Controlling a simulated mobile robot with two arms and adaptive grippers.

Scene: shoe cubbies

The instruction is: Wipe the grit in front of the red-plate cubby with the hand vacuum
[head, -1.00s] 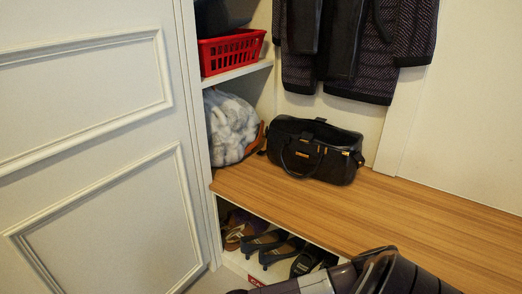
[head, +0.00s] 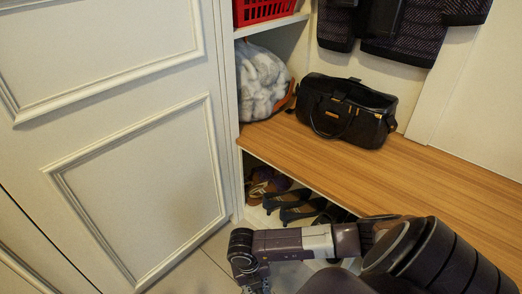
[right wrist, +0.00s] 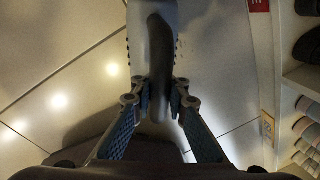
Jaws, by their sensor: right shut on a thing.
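In the right wrist view my right gripper (right wrist: 160,98) is shut on the hand vacuum (right wrist: 142,40), a grey and dark body with a curved handle between the fingers. It is held over the pale tiled floor. A red plate (right wrist: 258,5) shows on the cubby front edge at the top right. In the head view my right gripper (head: 255,284) is at the bottom edge, in front of the bench, partly cut off; the vacuum cannot be made out there. My left gripper is not in view.
The wooden bench (head: 430,175) carries a black handbag (head: 347,108). Dark shoes (head: 295,205) sit in the cubby below. A white panelled door (head: 135,190) stands at the left. A yellowish plate (right wrist: 267,128) shows farther along the cubby edge.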

